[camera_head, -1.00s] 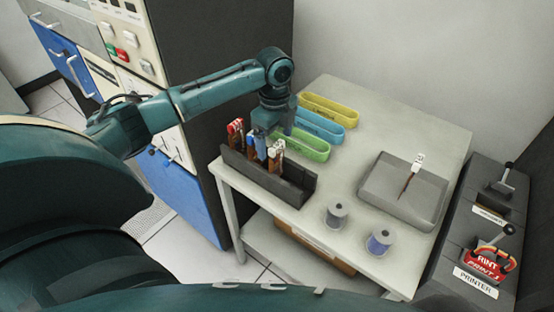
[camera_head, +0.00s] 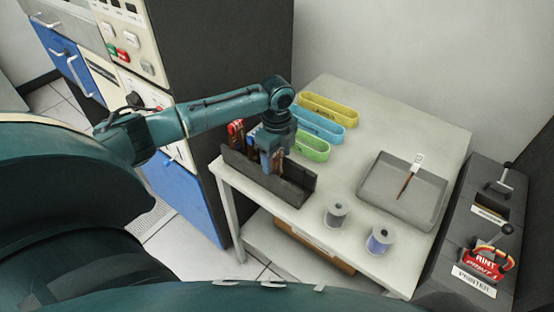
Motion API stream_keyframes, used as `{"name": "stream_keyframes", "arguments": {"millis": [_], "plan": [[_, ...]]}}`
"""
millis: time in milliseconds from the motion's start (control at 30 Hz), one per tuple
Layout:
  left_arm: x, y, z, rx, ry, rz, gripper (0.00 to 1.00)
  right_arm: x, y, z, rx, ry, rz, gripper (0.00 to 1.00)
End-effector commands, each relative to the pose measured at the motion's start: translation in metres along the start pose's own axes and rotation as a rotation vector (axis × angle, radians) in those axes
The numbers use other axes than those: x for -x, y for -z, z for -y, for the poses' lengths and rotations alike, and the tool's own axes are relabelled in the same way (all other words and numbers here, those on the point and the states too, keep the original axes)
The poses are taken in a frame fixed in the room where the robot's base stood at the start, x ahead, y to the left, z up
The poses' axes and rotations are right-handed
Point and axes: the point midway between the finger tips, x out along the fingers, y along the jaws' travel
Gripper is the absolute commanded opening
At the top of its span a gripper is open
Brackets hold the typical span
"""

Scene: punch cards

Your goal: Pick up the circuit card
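A dark rack (camera_head: 292,192) stands at the table's left front edge and holds several upright cards. One with a red and white top (camera_head: 236,131) is at its left end. My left gripper (camera_head: 271,166) points down over the middle of the rack, right at the cards there, and hides most of them. I cannot tell which of these is the circuit card, or whether the fingers are open or closed around one. My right gripper is not in view.
Yellow (camera_head: 328,108), blue (camera_head: 318,126) and green (camera_head: 313,148) trays lie behind the rack. Two spools (camera_head: 337,214) (camera_head: 379,241) stand in front. A grey tray (camera_head: 425,203) holds a thin brown piece with a white tag (camera_head: 417,163). A printer unit (camera_head: 478,268) is at right.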

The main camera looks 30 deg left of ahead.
Motion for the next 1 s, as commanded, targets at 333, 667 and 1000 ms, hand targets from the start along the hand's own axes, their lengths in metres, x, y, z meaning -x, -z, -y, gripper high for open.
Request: {"name": "stream_keyframes", "arguments": {"millis": [333,667,1000], "plan": [[0.0,0.0,0.0,0.0,0.0,0.0,0.35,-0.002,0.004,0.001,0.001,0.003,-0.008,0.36],[0.01,0.0,0.001,0.0,0.003,0.0,0.35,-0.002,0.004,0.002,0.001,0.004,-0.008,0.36],[0.076,0.0,0.001,0.0,0.005,-0.001,0.35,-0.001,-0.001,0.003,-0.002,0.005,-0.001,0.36]]}}
